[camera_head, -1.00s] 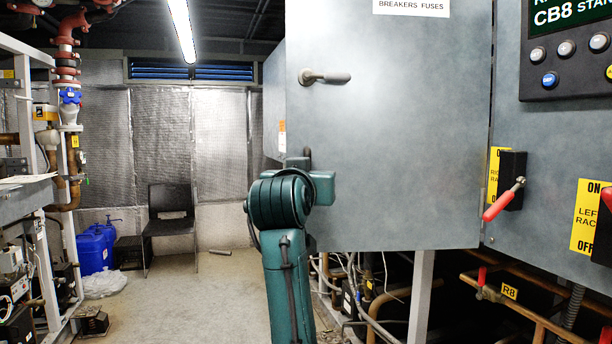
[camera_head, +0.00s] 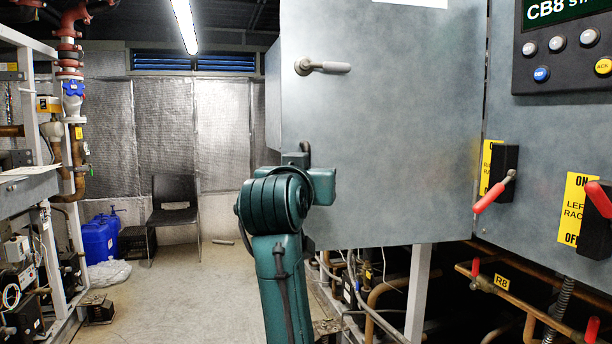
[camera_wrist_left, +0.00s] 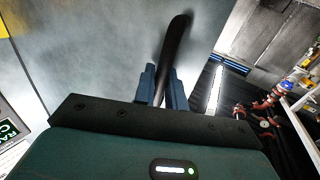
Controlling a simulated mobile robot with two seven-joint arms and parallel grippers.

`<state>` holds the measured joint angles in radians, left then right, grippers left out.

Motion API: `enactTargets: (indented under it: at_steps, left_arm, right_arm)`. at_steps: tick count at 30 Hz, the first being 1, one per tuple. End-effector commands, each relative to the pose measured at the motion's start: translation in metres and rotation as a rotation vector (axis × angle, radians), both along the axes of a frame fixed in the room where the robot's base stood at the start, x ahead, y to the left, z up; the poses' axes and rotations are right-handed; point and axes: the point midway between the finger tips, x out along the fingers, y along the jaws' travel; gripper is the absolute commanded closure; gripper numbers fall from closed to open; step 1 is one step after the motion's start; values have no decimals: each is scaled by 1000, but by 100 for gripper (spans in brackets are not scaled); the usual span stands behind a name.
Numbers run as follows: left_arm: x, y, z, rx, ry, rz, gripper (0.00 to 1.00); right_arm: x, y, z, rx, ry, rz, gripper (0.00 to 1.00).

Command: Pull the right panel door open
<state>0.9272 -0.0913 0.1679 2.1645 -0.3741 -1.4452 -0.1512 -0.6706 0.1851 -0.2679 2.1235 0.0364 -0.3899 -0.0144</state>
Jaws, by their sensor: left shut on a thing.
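The right panel door (camera_head: 400,140) is a large blue-grey metal sheet in the middle of the head view. It appears slightly ajar, its left edge standing in front of a grey panel (camera_head: 272,110) behind. A lever handle (camera_head: 323,67) sits high on the door. My left gripper (camera_head: 306,160) is at the door's lower left, partly hidden by my teal arm. In the left wrist view, its blue fingers (camera_wrist_left: 162,85) are shut on a black curved door handle (camera_wrist_left: 178,45). My right gripper is not in view.
Right of the door are a control box (camera_head: 560,50) and a red-handled switch (camera_head: 495,192). Pipes run below the door. A black chair (camera_head: 173,215) and blue jugs (camera_head: 98,240) stand at the back left. The floor (camera_head: 190,295) left of my arm is mostly clear.

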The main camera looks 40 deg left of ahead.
Motion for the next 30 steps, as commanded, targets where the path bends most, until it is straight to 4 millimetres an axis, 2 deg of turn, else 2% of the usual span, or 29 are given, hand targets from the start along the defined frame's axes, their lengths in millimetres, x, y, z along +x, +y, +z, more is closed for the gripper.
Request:
enactTargets:
  at_steps: [2,3,9,19,23,30]
  left_arm:
    - [0,-1,0,0,1,-2,100]
    - [0,-1,0,0,1,-2,86]
    - [0,0,0,0,0,-1,71]
    - [-6,-3,0,1,-2,-1,71]
    - [-24,-11,-1,1,-4,-2,71]
    - [-75,-33,0,-1,-6,-3,71]
  right_arm:
    - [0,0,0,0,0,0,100]
    - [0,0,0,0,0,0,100]
    - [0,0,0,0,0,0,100]
    - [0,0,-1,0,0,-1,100]
    - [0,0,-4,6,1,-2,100]
    - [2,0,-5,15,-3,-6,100]
